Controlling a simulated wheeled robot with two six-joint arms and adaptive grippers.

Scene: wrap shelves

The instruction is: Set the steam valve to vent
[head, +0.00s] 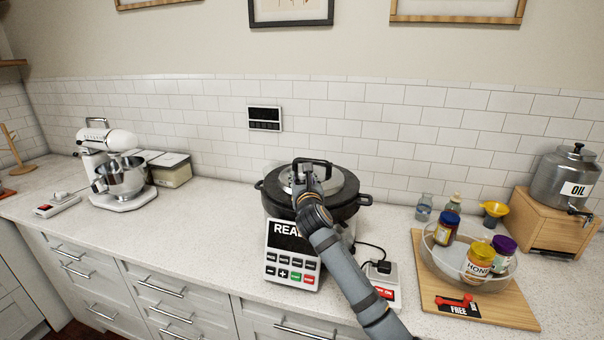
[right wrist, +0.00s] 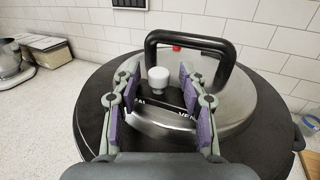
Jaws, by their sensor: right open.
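The pressure cooker (head: 356,199) stands on the counter, with a black rim, a steel lid and a front panel (head: 292,254) whose display starts with "REA". Its lid (right wrist: 245,108) carries a black arched handle (right wrist: 222,46). The steam valve (right wrist: 158,80) is a small white knob on the lid, above a dark label; "VEN" shows at its right, and the left word is partly hidden. My right gripper (right wrist: 158,88) is open, its two fingers on either side of the valve with gaps at both sides. In the head view my right gripper (head: 303,172) covers the valve. My left gripper is not in view.
A stand mixer (head: 118,172) is at left. At right, a wooden board (head: 500,308) bears a glass bowl (head: 440,262) of jars, near an oil dispenser (head: 566,180). A cord runs from the cooker to a small box (head: 388,283).

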